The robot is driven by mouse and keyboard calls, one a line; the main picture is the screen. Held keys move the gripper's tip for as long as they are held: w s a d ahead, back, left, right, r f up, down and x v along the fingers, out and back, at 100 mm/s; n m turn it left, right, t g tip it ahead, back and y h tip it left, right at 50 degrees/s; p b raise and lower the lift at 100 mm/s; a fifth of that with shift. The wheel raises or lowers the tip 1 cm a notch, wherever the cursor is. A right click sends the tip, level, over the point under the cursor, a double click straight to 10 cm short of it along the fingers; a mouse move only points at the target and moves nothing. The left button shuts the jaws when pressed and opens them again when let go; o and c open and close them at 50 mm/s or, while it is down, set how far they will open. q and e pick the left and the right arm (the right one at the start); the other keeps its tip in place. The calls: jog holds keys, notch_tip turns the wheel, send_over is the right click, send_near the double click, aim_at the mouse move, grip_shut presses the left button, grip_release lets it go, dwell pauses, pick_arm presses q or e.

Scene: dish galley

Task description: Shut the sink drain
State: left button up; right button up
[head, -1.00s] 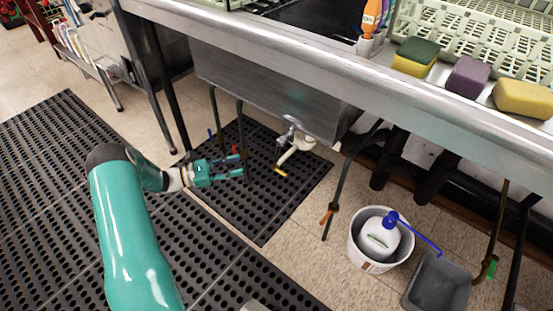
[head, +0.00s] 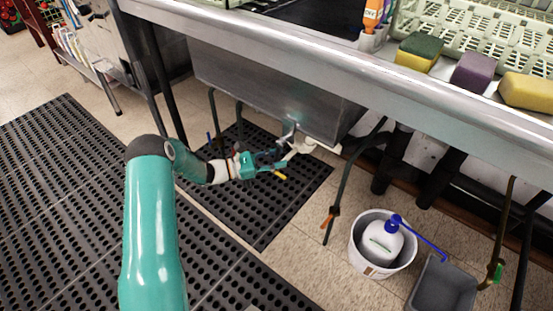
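The sink basin (head: 270,98) hangs under the steel counter. Below it is the drain, with a grey metal fitting (head: 289,130) and a pale pipe (head: 301,146). A lever with a yellow end (head: 279,176) sticks out low beside the pipe. My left gripper (head: 277,161) is under the basin, just left of the pipe and just above the yellow end. Its fingers look apart, with nothing seen between them. They partly hide the lever, and I cannot tell whether they touch it. My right gripper is not in view.
A white bucket (head: 356,254) holding a white bottle with a blue top (head: 382,240) stands right of the drain, beside a grey bin (head: 443,287). A hose with an orange end (head: 328,221) hangs nearby. Sponges (head: 472,71) lie on the counter. Black mats (head: 60,190) cover the floor.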

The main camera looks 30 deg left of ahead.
pick_arm(q)
grip_shut()
